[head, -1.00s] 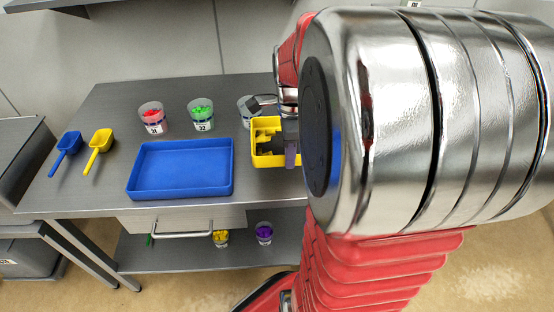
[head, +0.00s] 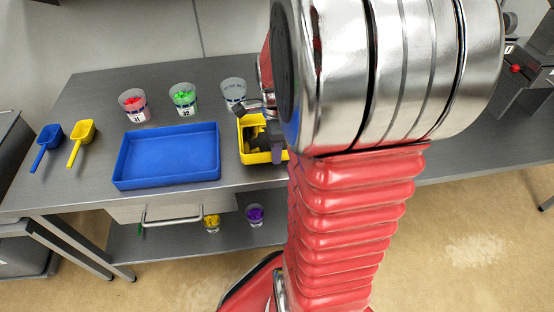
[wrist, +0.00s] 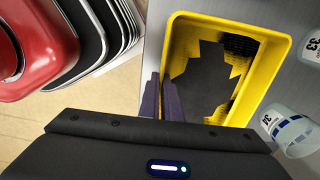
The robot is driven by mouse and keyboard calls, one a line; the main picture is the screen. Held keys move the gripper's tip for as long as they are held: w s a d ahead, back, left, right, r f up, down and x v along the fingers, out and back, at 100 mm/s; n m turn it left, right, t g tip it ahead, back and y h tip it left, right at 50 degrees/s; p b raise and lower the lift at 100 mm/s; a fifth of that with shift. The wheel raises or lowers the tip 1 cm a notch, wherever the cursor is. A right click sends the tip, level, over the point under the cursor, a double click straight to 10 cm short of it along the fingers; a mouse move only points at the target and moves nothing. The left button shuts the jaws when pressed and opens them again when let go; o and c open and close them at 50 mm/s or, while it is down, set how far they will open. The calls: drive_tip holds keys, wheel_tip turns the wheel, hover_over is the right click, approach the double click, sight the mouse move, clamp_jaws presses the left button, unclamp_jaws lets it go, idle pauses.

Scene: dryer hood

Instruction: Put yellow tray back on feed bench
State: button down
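The yellow tray (head: 263,158) is over the front part of the steel bench (head: 235,183), right of the blue tray. I cannot tell whether it touches the bench top or hangs just above it. My gripper (head: 277,148) is at its near right side in the head view, partly hidden by my arm. In the wrist view, the fingers of my gripper (wrist: 163,98) are close together at the left wall of the yellow tray (wrist: 262,85) and appear shut on it. A dark, jagged patch, likely shadow, covers the tray's floor.
A blue tray (head: 168,158) lies left of the yellow tray. Behind stand a red-filled cup (head: 133,105), a green-filled cup (head: 184,100) and a clear cup (head: 233,92). A blue scoop (head: 47,143) and yellow scoop (head: 82,139) lie far left. My arm hides the bench's middle.

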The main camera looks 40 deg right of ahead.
drive_tip(key=shift+f, duration=1.8)
drive_tip(key=shift+f, duration=0.1)
drive_tip(key=c, duration=2)
unclamp_jaws()
wheel_tip(320, 180, up, 12)
drive_tip(key=shift+r, duration=0.1)
